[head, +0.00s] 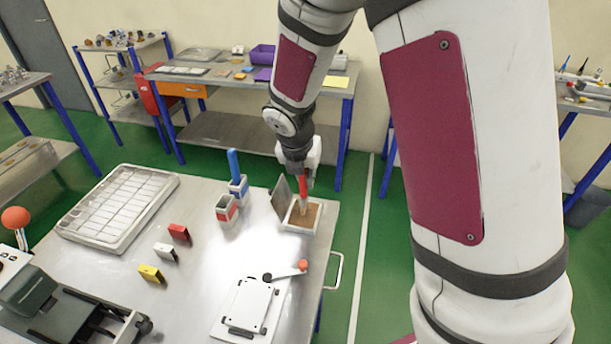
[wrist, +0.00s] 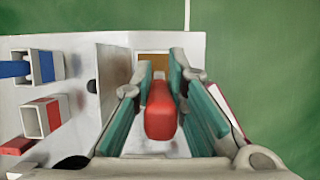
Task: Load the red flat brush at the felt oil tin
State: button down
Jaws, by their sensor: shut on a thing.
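My gripper (head: 303,172) is shut on the red flat brush (head: 302,187) and holds it upright, bristles down, at the felt oil tin (head: 298,229). The tin is an open box with a brown felt pad inside and its lid (head: 282,197) raised on the left side. The brush's lower end is over or on the felt; I cannot tell if it touches. In the wrist view the red brush handle (wrist: 160,110) sits between the teal finger pads, with part of the brown felt (wrist: 152,66) beyond it.
Left of the tin stand a blue-marked holder (head: 238,190) with a blue brush and an empty red-marked holder (head: 226,211). A lidded white fixture (head: 247,306) with an orange-knobbed lever lies in front. Small coloured blocks (head: 179,234) and a grid tray (head: 117,208) are further left.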

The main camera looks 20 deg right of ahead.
notch_tip(320, 180, up, 6)
jog(key=p, duration=0.3)
jog(key=shift+r, duration=0.15)
dwell(0.9)
